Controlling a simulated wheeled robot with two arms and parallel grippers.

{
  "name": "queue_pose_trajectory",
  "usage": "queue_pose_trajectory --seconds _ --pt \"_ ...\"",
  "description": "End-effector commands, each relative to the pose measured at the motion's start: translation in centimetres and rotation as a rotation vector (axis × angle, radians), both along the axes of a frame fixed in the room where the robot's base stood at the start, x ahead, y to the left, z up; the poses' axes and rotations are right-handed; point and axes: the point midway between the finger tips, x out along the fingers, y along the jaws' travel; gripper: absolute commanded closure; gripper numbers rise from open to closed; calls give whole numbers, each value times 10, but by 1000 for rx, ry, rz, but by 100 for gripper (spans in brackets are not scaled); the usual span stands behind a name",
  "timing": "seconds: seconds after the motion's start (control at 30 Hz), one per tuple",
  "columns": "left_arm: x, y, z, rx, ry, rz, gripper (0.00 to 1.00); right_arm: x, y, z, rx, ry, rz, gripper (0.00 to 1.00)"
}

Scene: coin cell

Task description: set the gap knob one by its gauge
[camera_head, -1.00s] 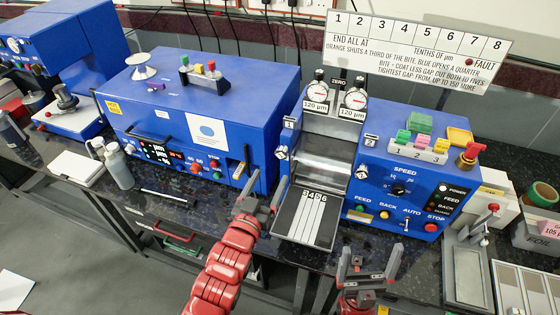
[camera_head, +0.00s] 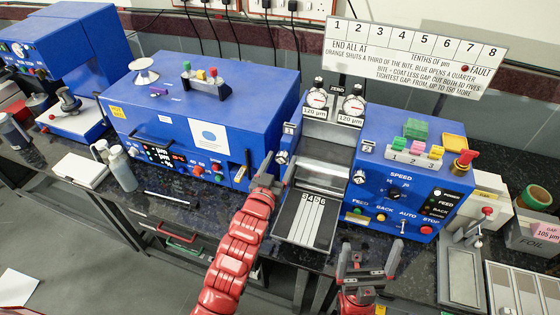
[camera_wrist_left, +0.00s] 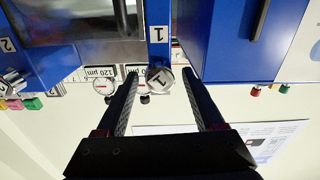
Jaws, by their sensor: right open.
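Gap knob one is a silver knob marked 1 on the left side of the blue roller machine, in the head view (camera_head: 282,157) and in the left wrist view (camera_wrist_left: 160,79). The dial gauge above it (camera_head: 317,99) has a 120 µm label; a second gauge (camera_head: 354,106) also reads 120 µm on its label. My left gripper (camera_head: 273,172) is just below and left of knob one. In the left wrist view its two fingers (camera_wrist_left: 160,85) are apart, with the knob between their tips; contact is not clear. My right gripper (camera_head: 368,250) is open and empty in front of the machine.
Knob two (camera_head: 359,176) is on the machine's front. A blue oven-like box (camera_head: 200,100) stands close on the left, leaving a narrow gap. A slotted plate (camera_head: 305,218) lies before the rollers. A sign (camera_head: 415,55) hangs behind.

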Motion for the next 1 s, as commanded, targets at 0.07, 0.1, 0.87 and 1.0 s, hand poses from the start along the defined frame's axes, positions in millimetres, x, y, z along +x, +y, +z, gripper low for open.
queue_pose_trajectory --seconds 0.07,0.1,0.87,1.0 --pt "0 0 0 0 0 0 47 0 0 0 0 0 0 0" --pt "0 0 0 0 0 0 54 0 0 0 0 0 0 0" --pt "0 -1 -4 118 -43 -1 100 0 0 -24 0 0 0 0" --pt "0 -1 -5 217 -75 -1 100 0 0 -39 0 0 0 0"
